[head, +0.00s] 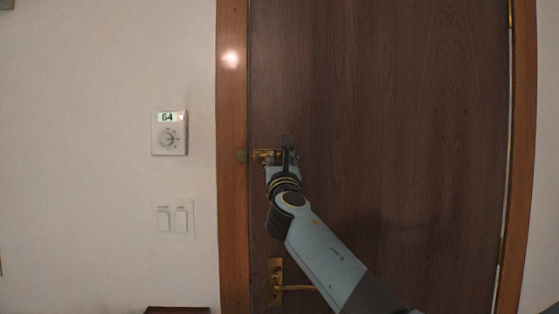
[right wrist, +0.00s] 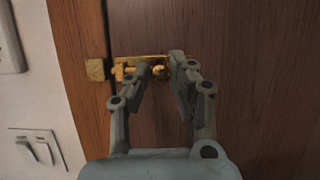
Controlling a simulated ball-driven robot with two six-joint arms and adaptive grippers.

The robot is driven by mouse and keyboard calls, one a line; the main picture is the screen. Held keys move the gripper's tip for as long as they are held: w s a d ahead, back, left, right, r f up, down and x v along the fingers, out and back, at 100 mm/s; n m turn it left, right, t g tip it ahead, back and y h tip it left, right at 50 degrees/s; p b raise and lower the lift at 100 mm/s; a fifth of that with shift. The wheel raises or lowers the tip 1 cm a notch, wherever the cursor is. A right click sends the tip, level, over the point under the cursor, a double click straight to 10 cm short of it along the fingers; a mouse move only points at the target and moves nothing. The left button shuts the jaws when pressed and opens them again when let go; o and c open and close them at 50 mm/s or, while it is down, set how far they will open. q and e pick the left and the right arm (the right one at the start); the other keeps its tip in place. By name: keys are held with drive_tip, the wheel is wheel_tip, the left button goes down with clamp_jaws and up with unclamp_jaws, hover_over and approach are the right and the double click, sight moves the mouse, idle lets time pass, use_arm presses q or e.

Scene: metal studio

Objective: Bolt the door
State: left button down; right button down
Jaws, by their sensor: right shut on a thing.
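The brass slide bolt (head: 262,154) is mounted near the left edge of the closed dark wooden door (head: 400,130). A brass keeper (head: 242,155) sits on the door frame just left of it. In the right wrist view the bolt (right wrist: 128,66) lies level beside the keeper (right wrist: 97,69); I cannot tell whether the rod's end is inside it. My right gripper (head: 288,150) is at the bolt's right end. In the wrist view its fingers (right wrist: 163,68) stand either side of the small brass knob and are shut on it, partly hiding it. My left gripper is out of view.
A brass lever handle (head: 276,284) is below the bolt, close to my right forearm. The orange-brown frame (head: 233,110) borders the door. A thermostat (head: 169,133) and light switches (head: 172,220) are on the wall at left. The door's upper surface is clear.

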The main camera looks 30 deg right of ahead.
drive_tip(key=a, duration=0.1)
drive_tip(key=w+a+b, duration=0.1)
drive_tip(key=shift+w+a, duration=0.3)
drive_tip(key=shift+a, duration=0.05)
drive_tip(key=c, duration=1.5)
unclamp_jaws()
drive_tip(key=shift+c, duration=0.2)
drive_tip(key=o, duration=0.3)
drive_tip(key=shift+w+a, duration=0.1)
drive_tip(key=shift+a, duration=0.15)
drive_tip(key=shift+o, duration=0.2)
drive_tip(key=shift+d, duration=0.1)
drive_tip(key=shift+f, duration=0.1)
